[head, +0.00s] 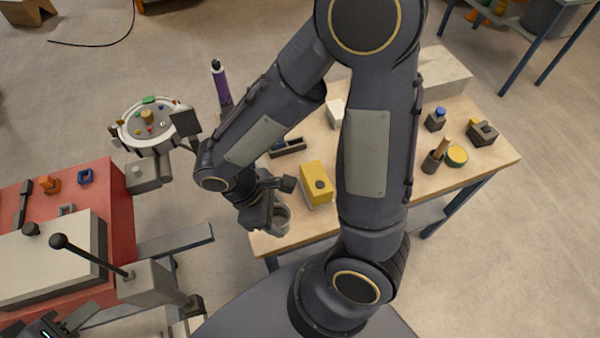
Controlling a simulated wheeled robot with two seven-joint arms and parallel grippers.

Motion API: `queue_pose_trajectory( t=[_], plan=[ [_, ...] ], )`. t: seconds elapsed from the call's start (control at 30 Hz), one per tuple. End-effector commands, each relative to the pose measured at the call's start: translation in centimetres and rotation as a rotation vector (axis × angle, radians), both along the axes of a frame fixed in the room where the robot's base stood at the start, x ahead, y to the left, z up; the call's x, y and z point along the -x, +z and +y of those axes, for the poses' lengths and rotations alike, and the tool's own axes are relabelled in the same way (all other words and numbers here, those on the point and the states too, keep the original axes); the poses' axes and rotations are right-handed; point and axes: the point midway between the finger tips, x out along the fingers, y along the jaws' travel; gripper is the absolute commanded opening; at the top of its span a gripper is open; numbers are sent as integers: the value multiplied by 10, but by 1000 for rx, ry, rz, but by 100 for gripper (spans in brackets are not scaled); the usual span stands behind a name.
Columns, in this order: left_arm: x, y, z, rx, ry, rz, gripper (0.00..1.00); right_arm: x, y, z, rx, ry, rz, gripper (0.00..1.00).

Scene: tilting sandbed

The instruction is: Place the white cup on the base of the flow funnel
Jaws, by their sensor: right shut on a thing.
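My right arm fills the middle of the head view and hides part of the wooden table. My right gripper (274,205) is at the table's left front edge, shut on a pale grey-white cup (282,220), which looks like the white cup. The gripper covers part of the cup, and I cannot tell whether it touches the table. I cannot make out the flow funnel or its base; my arm may hide it. My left gripper (55,325) is at the bottom left corner, partly cut off, and its opening is unclear.
On the wooden table (490,155) are a yellow box (317,184), a dark tray (288,147), a brown-handled holder (434,160) and a yellow-topped jar (456,156). A red bench (115,215) with a lever (90,256) stands left. A round tray (130,140) holds small coloured pieces.

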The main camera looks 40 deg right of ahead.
Motion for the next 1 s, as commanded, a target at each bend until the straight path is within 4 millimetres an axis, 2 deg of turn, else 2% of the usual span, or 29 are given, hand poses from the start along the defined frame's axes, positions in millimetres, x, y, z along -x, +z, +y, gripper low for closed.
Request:
queue_pose_trajectory(
  t=[0.03,0.3,0.4,0.77,0.9,1.0],
  plan=[
    [0,-7,0,0,0,0,36,-7,-9,-8,0,-9,1,30],
    [0,-24,0,0,0,1,36,-55,-39,-55,1,-11,1,30],
    [0,-42,0,0,0,0,36,-65,-62,-66,1,-8,1,30],
    [0,-56,0,0,0,0,36,-81,-84,-81,0,-5,0,30],
    [0,-73,0,0,0,0,36,-90,-106,-90,0,-6,1,30],
    [0,-89,0,0,0,0,36,-89,-124,-89,-1,-4,1,30]
  ],
)
